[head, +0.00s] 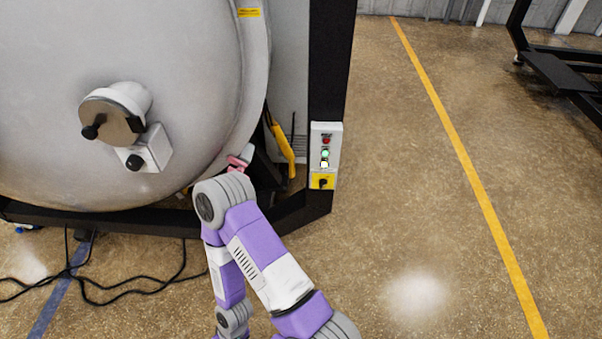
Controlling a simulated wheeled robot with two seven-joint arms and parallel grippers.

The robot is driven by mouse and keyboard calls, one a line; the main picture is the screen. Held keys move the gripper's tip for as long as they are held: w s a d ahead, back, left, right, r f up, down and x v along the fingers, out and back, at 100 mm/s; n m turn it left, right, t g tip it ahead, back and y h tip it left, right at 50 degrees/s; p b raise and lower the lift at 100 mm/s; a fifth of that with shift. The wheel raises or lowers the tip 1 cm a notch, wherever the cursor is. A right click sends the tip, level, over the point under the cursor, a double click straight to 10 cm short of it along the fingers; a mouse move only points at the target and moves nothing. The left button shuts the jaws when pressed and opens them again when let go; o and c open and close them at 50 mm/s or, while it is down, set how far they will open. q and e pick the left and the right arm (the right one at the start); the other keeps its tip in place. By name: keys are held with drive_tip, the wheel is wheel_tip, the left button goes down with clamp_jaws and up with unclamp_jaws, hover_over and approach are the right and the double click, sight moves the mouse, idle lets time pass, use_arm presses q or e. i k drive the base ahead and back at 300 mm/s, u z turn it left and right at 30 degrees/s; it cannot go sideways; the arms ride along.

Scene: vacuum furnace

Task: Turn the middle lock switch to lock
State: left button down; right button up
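A narrow control box (326,140) is mounted on the black frame post, right of the furnace. It has a red button (326,140), lit green and white lights, and a black rotary knob on a yellow plate (322,182) at its bottom. I cannot tell which control is the middle lock switch or read its setting. A purple and white arm of mine rises from the bottom, bends below the furnace door and folds back down. Neither of my grippers shows.
The large grey round furnace door (190,60) fills the left, with a round port (115,112) and a white box with a black knob (143,150). A small pinkish-red part (240,160) sits at its edge. Black cables (110,302) lie on the floor.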

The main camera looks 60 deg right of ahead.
sight(322, 182)
drive_tip(key=i, duration=0.35)
drive_tip(key=z, duration=2.5)
drive_tip(key=i, duration=0.5)
drive_tip(key=u, duration=0.05)
drive_tip(key=k, duration=0.9)
drive_tip(key=z, duration=0.2)
drive_tip(key=i, duration=0.45)
drive_tip(key=u, duration=1)
drive_tip(key=i, duration=0.5)
